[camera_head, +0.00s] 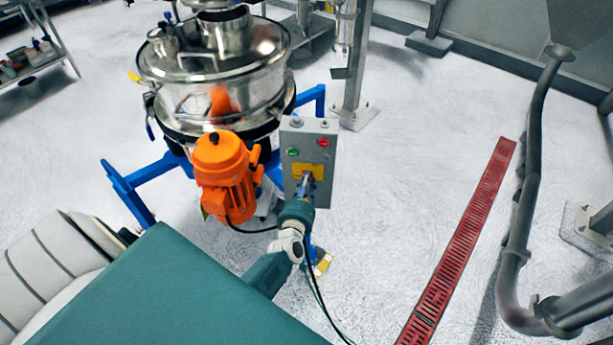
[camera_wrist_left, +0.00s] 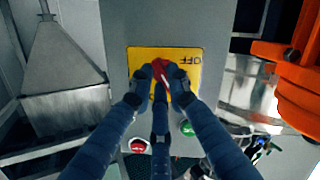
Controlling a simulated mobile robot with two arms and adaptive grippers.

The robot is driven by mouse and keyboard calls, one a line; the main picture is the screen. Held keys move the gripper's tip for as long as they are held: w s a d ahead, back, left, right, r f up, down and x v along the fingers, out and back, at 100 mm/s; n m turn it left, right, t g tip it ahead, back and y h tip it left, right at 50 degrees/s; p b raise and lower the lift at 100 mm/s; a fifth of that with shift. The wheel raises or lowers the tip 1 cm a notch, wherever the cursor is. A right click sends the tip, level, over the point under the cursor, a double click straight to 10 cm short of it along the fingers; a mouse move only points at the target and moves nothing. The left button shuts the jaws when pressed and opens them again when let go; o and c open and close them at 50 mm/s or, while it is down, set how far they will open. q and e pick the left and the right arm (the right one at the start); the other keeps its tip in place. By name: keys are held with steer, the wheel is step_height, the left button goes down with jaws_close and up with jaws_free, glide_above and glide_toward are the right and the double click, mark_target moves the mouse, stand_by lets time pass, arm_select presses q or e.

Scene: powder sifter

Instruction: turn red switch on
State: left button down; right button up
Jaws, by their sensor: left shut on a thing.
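The red switch (camera_wrist_left: 160,72) sits on a yellow plate (camera_wrist_left: 185,62) marked OFF, on the grey control box. My left gripper (camera_wrist_left: 160,80) has its fingers closed around the red switch in the left wrist view. In the head view the control box (camera_head: 326,170) stands in front of the sifter, and my left gripper (camera_head: 306,178) reaches its yellow plate from below. The fingers cover much of the switch, so its exact angle is hard to tell. My right gripper is not seen.
A red button (camera_head: 323,142) and a green button (camera_head: 293,152) are on the same box. The orange motor (camera_head: 225,175) and the steel sifter (camera_head: 215,85) stand close on the left. A red floor grate (camera_head: 460,245) lies to the right, with open floor between.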

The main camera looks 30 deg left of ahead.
arm_select(q)
steer(key=shift+d+f+m+g+y+p, duration=0.1)
steer(key=shift+m+g+y+p, duration=0.3)
steer(key=shift+m, duration=0.85)
steer(key=shift+d+m+g+y+p, duration=0.1)
steer(key=shift+m+p, duration=0.5)
steer(key=shift+m, duration=0.65)
steer(key=c, duration=1.7)
jaws_free()
steer(key=shift+o, duration=0.2)
steer(key=shift+a, duration=0.1)
